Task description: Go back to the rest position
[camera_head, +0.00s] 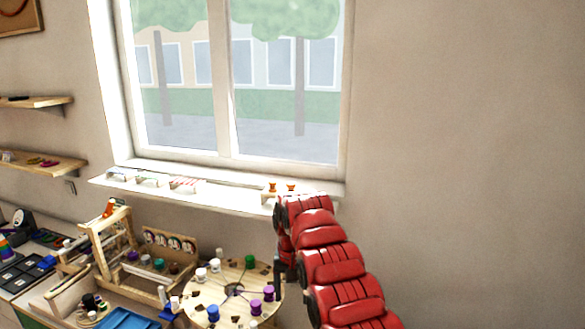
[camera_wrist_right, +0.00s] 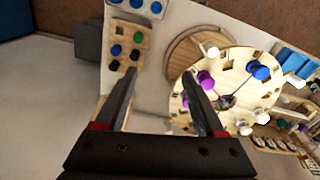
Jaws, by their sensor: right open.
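My right arm reaches in from the lower right in the head view. Its dark gripper (camera_head: 280,285) hangs at the right edge of a round wooden board (camera_head: 237,277) and is partly hidden by the arm. In the right wrist view, my right gripper (camera_wrist_right: 163,82) is open, with nothing between its two dark fingers. The round board (camera_wrist_right: 228,98) lies beyond the right-hand finger there. It carries purple beads (camera_head: 268,292), a green bead (camera_head: 250,260), a blue bead (camera_head: 213,312) and white pieces. My left gripper is not in view.
A wooden frame (camera_head: 100,240) and a blue tray (camera_head: 128,319) stand left of the round board. A window sill (camera_head: 235,198) with small items runs behind. In the right wrist view, a small board (camera_wrist_right: 125,47) holds blue and green beads. The wall on the right is bare.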

